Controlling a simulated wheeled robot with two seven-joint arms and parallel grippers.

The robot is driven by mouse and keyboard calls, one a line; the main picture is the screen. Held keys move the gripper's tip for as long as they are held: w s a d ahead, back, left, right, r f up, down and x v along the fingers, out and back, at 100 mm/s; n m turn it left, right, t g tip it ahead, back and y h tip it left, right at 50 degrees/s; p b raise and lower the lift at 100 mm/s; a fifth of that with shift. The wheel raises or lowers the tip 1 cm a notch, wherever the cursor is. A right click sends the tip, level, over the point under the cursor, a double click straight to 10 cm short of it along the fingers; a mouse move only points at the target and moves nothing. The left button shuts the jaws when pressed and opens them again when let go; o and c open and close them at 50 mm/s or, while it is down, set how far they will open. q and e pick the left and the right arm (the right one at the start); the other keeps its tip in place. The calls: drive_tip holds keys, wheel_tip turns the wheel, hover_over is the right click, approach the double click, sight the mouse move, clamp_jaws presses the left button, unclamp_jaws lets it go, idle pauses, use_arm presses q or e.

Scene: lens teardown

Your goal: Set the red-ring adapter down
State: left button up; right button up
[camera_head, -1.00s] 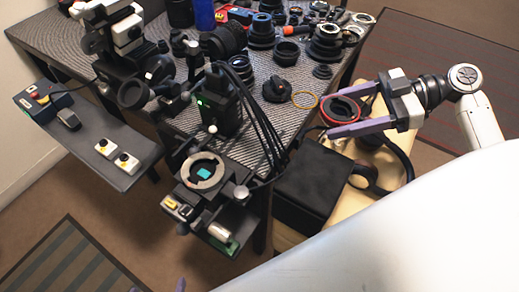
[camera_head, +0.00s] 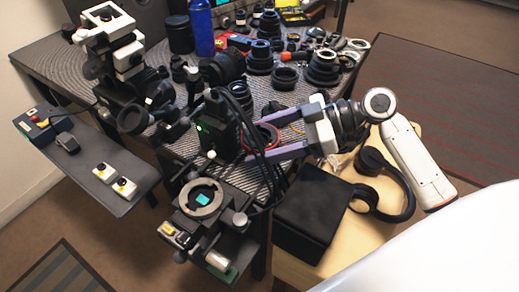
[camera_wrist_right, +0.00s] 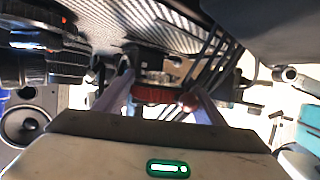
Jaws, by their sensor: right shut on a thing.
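The red-ring adapter (camera_head: 274,128) is a dark ring with a red rim, held between the two purple fingers of my right gripper (camera_head: 256,142). In the head view it is over the right part of the striped table, partly hidden by black cables and a finger. In the right wrist view, the red band (camera_wrist_right: 154,95) shows between the fingers of my right gripper (camera_wrist_right: 158,92). I cannot tell whether the adapter touches the table. My left gripper is not in view.
A black camera-like unit with cables (camera_head: 215,125) stands just left of the adapter. A mount with a metal ring (camera_head: 200,198) is in front. Several lens parts crowd the table's back. A black box (camera_head: 310,208) and headphones (camera_head: 385,180) lie to the right, on a cream surface.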

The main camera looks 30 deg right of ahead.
drive_tip(key=shift+w+a, duration=0.1)
drive_tip(key=shift+a, duration=0.1)
wheel_tip(320, 180, down, 4)
drive_tip(key=shift+r, duration=0.2)
drive_tip(key=shift+b, duration=0.35)
drive_tip(key=shift+f+b, duration=0.5)
drive_tip(key=shift+f, duration=0.1)
drive_tip(key=o, duration=1.2)
drive_tip(key=shift+f, duration=0.1)
drive_tip(key=shift+s, duration=0.2)
